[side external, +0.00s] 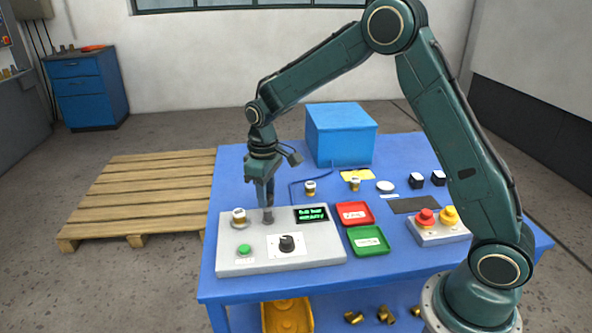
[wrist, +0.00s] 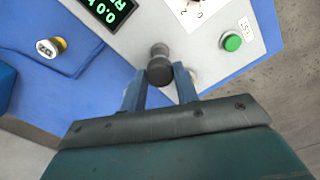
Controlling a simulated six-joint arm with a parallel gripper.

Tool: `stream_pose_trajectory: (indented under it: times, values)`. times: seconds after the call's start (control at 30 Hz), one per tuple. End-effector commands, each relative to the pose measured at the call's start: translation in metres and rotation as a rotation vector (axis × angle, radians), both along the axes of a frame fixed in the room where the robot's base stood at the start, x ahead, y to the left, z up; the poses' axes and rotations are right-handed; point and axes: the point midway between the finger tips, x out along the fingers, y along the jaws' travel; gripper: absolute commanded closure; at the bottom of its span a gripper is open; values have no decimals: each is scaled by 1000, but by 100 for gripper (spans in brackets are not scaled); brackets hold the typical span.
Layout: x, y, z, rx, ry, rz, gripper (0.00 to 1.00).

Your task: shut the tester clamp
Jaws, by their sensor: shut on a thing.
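The tester (side external: 320,256) is a light grey box on the blue table. Its clamp handle (side external: 267,217) is a dark upright post with a round knob, also in the wrist view (wrist: 160,70). My gripper (side external: 266,205) points down from above and is shut on the handle's knob; in the wrist view its two blue fingers (wrist: 160,88) lie on either side of it. A brass valve with a white top (side external: 238,217) sits on the tester, left of the handle. The fingers partly hide the handle, and I cannot tell how far the clamp is turned or lowered.
The tester carries a green-lit display (side external: 311,214), a green button (side external: 244,249) and a black dial (side external: 287,243). Red (side external: 354,214) and green (side external: 367,241) trays stand to the right. Two more valves (side external: 310,188) (side external: 355,184) stand behind, before a blue box (side external: 341,136).

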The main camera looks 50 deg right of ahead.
Motion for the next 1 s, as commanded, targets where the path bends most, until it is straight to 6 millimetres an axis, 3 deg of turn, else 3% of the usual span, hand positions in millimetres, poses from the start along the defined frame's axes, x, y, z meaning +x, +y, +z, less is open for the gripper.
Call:
stream_pose_trajectory:
  times: [1.0]
  values:
    - [0, 1, 1, 0, -3, 891, 100]
